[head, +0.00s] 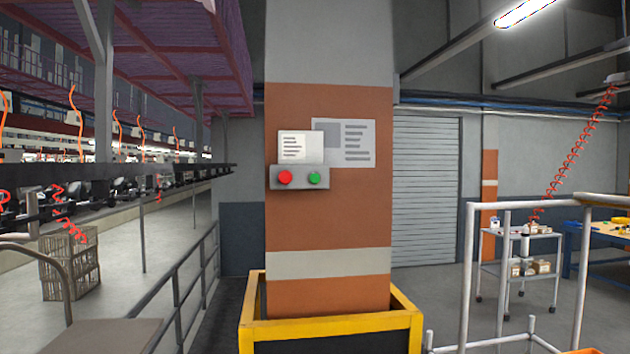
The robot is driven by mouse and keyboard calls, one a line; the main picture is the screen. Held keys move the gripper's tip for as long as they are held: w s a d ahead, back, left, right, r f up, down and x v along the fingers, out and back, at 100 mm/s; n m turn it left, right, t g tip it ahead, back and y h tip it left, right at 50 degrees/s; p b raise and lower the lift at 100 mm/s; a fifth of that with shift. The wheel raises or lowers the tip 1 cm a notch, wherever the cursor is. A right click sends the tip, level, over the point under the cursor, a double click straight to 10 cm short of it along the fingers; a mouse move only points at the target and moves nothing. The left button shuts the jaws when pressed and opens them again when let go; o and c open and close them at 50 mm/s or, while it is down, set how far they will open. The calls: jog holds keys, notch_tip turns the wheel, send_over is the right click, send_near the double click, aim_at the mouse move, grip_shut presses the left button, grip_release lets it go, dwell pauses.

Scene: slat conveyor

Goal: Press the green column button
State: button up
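The green button (314,178) is a round knob on the right side of a small grey control box (300,184). A red button (285,177) sits to its left on the same box. The box is fixed to the front of a square column (330,222) painted orange-brown with a pale band. My gripper is not in the head view, so its place relative to the button cannot be told.
A yellow guard frame (328,324) surrounds the column's foot. Notices (344,143) hang above the box. A dark railing (178,290) runs at left, with a wire crate (70,264) beyond. Pale metal rails (470,270) and a cart (522,240) stand at right.

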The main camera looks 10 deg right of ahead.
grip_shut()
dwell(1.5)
